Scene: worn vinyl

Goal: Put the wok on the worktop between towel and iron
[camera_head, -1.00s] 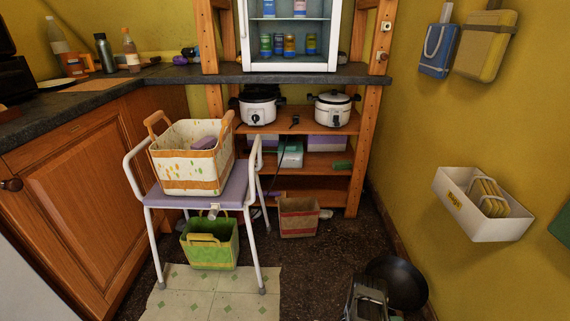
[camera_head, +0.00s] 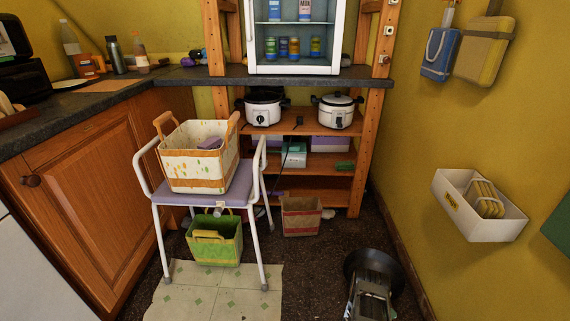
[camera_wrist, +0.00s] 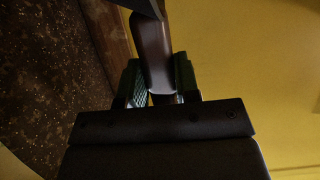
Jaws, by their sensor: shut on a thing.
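The wok (camera_head: 394,268) is a dark round pan at the lower right of the head view, in the air over the dark floor. My gripper (camera_head: 372,280) covers part of it. In the wrist view my gripper (camera_wrist: 158,82) is shut with its green pads around the wok's brown handle (camera_wrist: 153,48). The dark worktop (camera_head: 110,103) runs along the left and continues across the back under a white cabinet. I cannot make out a towel or an iron for certain.
A purple-seated stool (camera_head: 236,190) carries a patterned basket (camera_head: 190,178); a green basket (camera_head: 213,240) is below it. A shelf unit (camera_head: 318,130) holds two white cookers. A white holder (camera_head: 478,220) hangs on the right wall. Bottles (camera_head: 139,62) stand on the left worktop.

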